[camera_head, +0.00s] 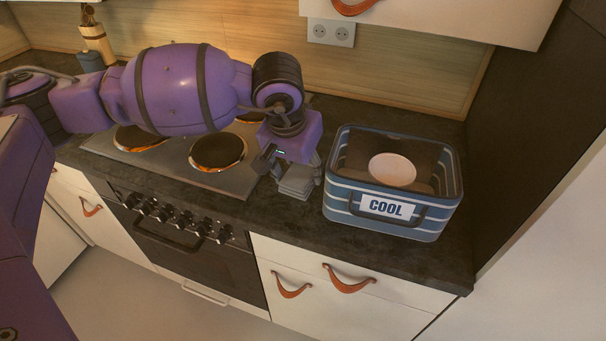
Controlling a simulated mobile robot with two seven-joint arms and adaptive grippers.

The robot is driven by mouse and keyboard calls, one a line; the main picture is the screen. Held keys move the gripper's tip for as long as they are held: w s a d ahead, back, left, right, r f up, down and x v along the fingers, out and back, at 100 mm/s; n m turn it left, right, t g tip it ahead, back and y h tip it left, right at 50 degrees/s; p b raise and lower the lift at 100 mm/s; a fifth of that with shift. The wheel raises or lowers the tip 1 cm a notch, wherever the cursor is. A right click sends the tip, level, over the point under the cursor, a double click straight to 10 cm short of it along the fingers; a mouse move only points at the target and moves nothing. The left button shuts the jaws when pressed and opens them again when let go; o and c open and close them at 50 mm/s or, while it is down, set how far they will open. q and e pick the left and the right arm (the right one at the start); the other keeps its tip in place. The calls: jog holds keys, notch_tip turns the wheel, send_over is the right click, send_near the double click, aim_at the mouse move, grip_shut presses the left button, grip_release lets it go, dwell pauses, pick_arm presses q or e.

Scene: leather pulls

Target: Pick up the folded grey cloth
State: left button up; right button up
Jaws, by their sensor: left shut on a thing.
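The folded grey cloth (296,184) is a small light grey stack at the right edge of the stove, left of the blue box. My left gripper (292,172) points down over it, with one finger on each side, and is shut on the cloth. The palm hides the cloth's upper part. I cannot tell whether the cloth still touches the surface below. My right gripper is not in the head view.
A blue striped box (340,208) labelled "COOL" stands close on the right, with a pale round thing (392,169) inside. The stove (175,170) with several hotplates lies left. Dark counter (420,262) is bare in front of the box. A utensil holder (97,42) stands at the back left.

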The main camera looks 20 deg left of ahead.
aim_at(300, 177)
pick_arm(q)
jog(key=s+r, duration=0.2)
jog(key=r, duration=0.1)
jog(key=shift+s+d, duration=0.1)
jog(key=shift+s, duration=0.1)
jog(key=s+r+b, duration=0.1)
jog(key=s+r, duration=0.3)
jog(key=s, duration=0.5)
jog(key=shift+d, duration=0.35)
jog(key=shift+s, duration=0.1)
